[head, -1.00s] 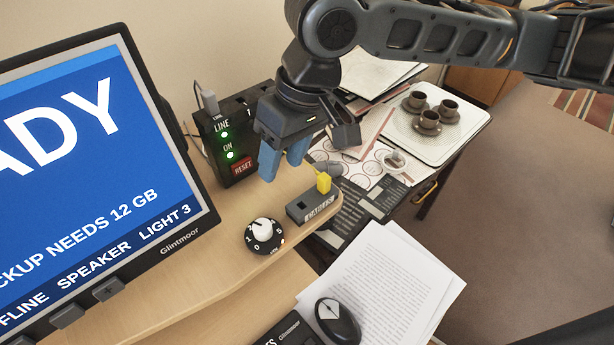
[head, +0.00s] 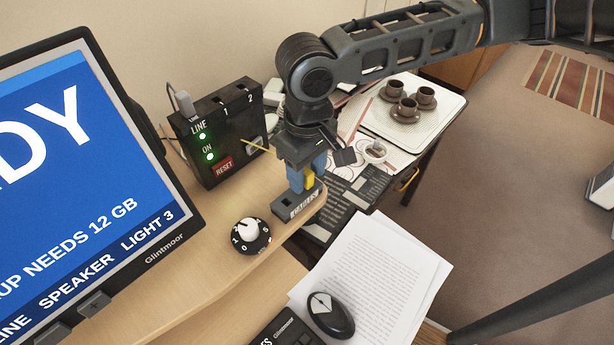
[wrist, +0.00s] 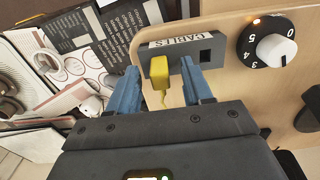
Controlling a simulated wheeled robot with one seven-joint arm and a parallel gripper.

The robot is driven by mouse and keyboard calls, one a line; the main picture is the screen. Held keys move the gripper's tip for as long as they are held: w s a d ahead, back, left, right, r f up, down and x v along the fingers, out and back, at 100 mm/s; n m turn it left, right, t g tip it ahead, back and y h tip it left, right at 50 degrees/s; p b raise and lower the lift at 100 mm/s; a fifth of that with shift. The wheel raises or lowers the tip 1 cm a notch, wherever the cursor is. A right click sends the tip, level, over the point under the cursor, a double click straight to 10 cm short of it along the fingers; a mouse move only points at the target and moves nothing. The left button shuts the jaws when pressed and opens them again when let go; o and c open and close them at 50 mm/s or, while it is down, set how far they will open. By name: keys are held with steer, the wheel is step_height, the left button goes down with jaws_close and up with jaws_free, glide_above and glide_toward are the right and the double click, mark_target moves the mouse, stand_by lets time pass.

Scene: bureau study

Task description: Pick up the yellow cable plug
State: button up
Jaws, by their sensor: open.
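The yellow cable plug (head: 309,180) stands in the grey cable holder (head: 297,205) on the desk shelf. It also shows in the wrist view (wrist: 160,73), at one end of the holder, with a short yellow cable. My gripper (head: 306,180) is directly above the holder, with its blue fingers pointing down. In the wrist view the two blue fingers (wrist: 163,88) are apart, one on each side of the plug, and a gap shows between them and it. In the head view a finger partly hides the plug.
A black box (head: 220,130) with green lights and a red reset button stands behind left. A dial (head: 250,236) sits in front of the holder. The monitor (head: 90,180) fills the left. A tray (head: 440,125) with cups lies at the back right; papers and a mouse (head: 330,316) lie in front.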

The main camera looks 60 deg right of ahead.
steer(key=shift+f, duration=0.15)
jaws_close()
stand_by(0.4)
